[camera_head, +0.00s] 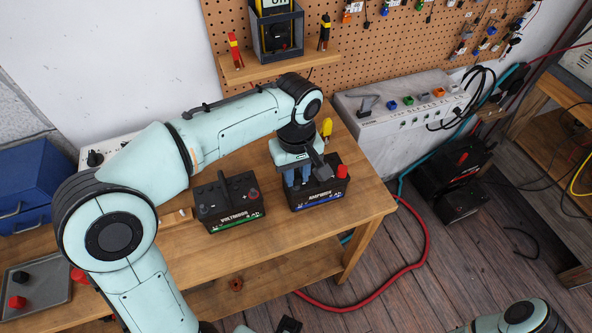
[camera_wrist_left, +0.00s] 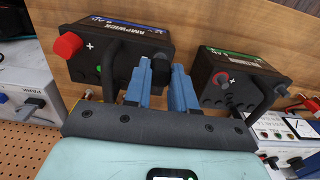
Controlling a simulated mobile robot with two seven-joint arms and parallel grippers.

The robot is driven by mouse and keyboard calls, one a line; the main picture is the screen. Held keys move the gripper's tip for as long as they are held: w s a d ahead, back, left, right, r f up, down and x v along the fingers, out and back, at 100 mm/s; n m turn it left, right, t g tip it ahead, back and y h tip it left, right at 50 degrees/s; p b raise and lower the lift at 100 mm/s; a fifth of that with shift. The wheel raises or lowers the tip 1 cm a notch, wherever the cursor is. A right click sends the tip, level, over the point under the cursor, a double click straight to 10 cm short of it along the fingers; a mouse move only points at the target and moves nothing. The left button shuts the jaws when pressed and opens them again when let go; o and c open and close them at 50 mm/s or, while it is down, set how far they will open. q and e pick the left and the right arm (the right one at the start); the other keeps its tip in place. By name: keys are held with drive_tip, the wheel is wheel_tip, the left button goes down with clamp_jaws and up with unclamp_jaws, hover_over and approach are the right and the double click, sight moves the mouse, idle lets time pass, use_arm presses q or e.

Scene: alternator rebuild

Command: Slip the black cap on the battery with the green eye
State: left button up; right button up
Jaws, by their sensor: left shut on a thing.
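The AMPWICK battery (camera_head: 322,199), with a blue label, stands on the right of the bench. In the left wrist view its green eye (camera_wrist_left: 98,69) shows, and a red cap (camera_wrist_left: 67,46) sits on its plus post. My left gripper (camera_head: 298,178) points down over the AMPWICK battery's left end, opposite the red cap. Its blue fingers (camera_wrist_left: 160,85) are shut on the black cap, mostly hidden between them. I cannot tell whether the cap touches the post.
A grey tray (camera_head: 62,288) with small red and dark pieces lies at the bench's left. Both batteries have raised black carrying handles. A wooden shelf (camera_head: 290,66) hangs above the back of the bench. A grey power unit (camera_head: 375,140) stands right of the bench.

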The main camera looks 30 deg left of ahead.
sight(296, 176)
use_arm(q)
drive_tip(key=shift+f+b, duration=0.75)
drive_tip(key=shift+f, duration=0.4)
use_arm(e)
drive_tip(key=shift+s+f, duration=0.3)
drive_tip(key=shift+f, duration=0.5)
use_arm(q)
drive_tip(key=o, duration=0.9)
drive_tip(key=shift+c, duration=0.2)
drive_tip(key=shift+r, duration=0.15)
wheel_tip(296, 176, up, 13)
drive_tip(key=p, duration=0.3)
use_arm(e)
drive_tip(key=r, duration=0.1)
drive_tip(key=w+r, duration=0.1)
drive_tip(key=r, duration=0.1)
drive_tip(key=shift+w+r, duration=0.25)
drive_tip(key=shift+w, duration=0.05)
